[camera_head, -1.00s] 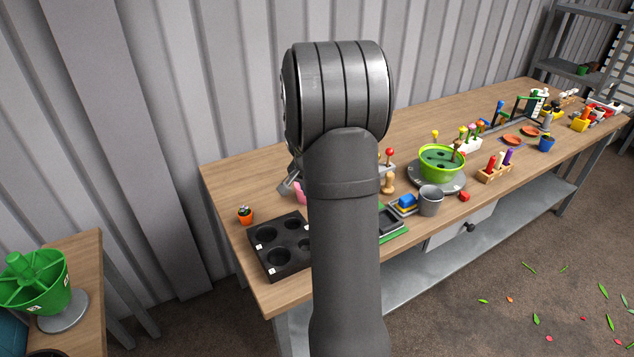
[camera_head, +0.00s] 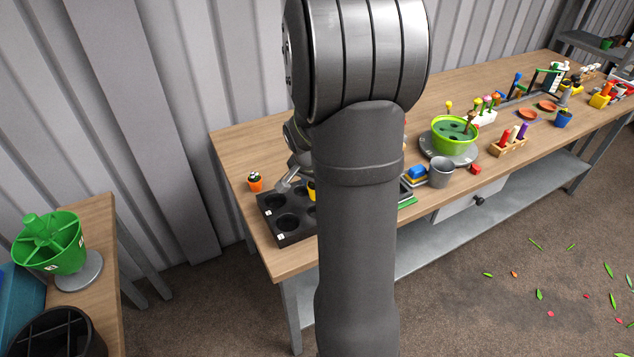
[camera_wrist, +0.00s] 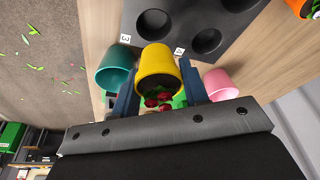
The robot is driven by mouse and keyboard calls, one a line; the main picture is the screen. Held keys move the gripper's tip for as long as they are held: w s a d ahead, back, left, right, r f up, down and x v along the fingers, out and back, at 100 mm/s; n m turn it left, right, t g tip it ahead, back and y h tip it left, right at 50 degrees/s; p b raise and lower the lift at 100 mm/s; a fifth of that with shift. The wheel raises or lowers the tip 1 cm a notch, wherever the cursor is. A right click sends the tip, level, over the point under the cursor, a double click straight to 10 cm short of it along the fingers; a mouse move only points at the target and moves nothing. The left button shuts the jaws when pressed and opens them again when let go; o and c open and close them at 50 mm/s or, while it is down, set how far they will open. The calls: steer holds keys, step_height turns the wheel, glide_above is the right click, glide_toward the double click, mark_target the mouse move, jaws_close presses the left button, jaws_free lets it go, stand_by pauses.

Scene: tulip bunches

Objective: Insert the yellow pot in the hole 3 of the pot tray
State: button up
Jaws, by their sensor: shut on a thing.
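My gripper (camera_wrist: 158,78) is shut on the yellow pot (camera_wrist: 155,62), with one finger on each side of it. Red blooms and green leaves show at the pot's mouth. In the wrist view the pot is at the edge of the black pot tray (camera_wrist: 222,62), near a hole (camera_wrist: 153,24) beside the tag marked 3 (camera_wrist: 125,38). I cannot tell the gap between pot and tray. In the head view a sliver of the yellow pot (camera_head: 312,190) shows over the tray (camera_head: 296,237); my arm hides the rest and most of the gripper.
A teal pot (camera_wrist: 114,68) and a pink pot (camera_wrist: 220,84) show on either side of the yellow pot in the wrist view. An orange pot (camera_head: 255,184) stands by the tray's back left corner. A grey cup (camera_head: 440,173) stands further right.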

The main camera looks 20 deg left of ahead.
steer(key=shift+f, duration=2.4)
steer(key=shift+f, duration=0.8)
steer(key=o, duration=1.1)
steer(key=shift+c, duration=0.2)
steer(key=v, duration=1.7)
steer(key=shift+r, duration=0.25)
steer(key=shift+f, duration=0.1)
steer(key=x, duration=1.7)
steer(key=shift+f, duration=0.2)
